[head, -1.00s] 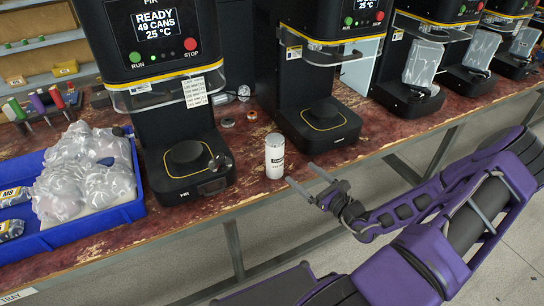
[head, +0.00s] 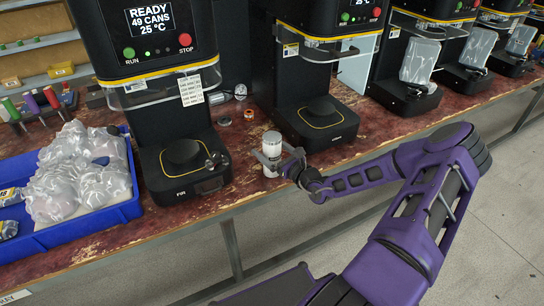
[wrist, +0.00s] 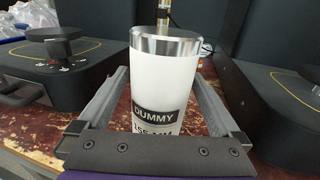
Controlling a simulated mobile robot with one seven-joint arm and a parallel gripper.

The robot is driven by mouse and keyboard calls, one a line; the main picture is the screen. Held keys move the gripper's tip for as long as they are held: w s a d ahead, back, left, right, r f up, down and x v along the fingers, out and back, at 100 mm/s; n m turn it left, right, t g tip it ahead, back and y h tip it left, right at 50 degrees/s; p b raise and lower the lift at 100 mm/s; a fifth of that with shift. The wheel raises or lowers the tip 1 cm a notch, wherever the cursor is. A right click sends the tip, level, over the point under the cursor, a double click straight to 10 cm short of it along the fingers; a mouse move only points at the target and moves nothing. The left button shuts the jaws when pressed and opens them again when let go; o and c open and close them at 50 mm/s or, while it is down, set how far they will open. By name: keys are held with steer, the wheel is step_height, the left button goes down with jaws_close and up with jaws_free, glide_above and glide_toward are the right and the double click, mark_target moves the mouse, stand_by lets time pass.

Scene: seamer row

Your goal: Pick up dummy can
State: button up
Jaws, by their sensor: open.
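The dummy can (head: 271,143) is a white cylinder with a silver top rim and a black label. It stands upright on the worn red bench between two black seamers. In the wrist view the can (wrist: 165,85) shows the word DUMMY, and its lower part is cut off behind my gripper's palm edge. My gripper (head: 270,158) is open around the can, low on its body. In the wrist view one finger of my gripper (wrist: 160,95) is on each side of the can, with a small gap visible on both sides.
The seamer on the left (head: 182,165) and the seamer on the right (head: 316,115) stand close to the can. A blue tray (head: 95,219) with bagged parts is at far left. An orange-red ring (head: 249,114) lies behind the can. The bench front edge is just before it.

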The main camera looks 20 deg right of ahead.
steer(key=shift+x, duration=0.85)
steer(key=c, duration=1.5)
steer(key=shift+c, duration=0.2)
